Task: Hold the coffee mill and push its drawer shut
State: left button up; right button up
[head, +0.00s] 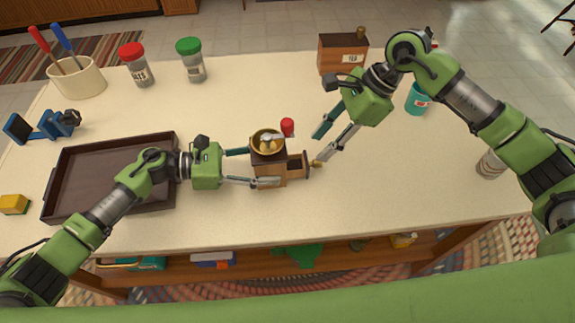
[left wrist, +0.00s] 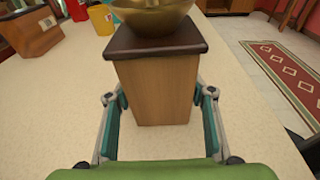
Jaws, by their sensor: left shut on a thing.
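The wooden coffee mill (head: 267,177) stands upright on the table, with a brass bowl (head: 267,141) on top and a red-knobbed crank (head: 287,126). Its drawer (head: 297,166) sticks out on the right side. My left gripper (head: 252,167) is shut on the mill body from the left. In the left wrist view, the fingers (left wrist: 160,103) press on both sides of the plain wooden body (left wrist: 155,88), and the drawer is hidden. My right gripper (head: 319,147) is open and empty, just right of the drawer, its lower fingertip close to the drawer front. Contact there cannot be told.
A dark tray (head: 105,172) lies under my left arm. A teal cup (head: 418,100) is behind my right arm. The table in front of the mill is clear.

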aim_at(302, 165)
jog(key=shift+o, duration=0.2)
jog(key=d, duration=0.4)
jog(key=shift+x, duration=4.05)
jog(key=shift+w, duration=0.15)
jog(key=shift+c, duration=0.3)
jog(key=shift+r, duration=0.1)
jog(key=c, duration=0.9)
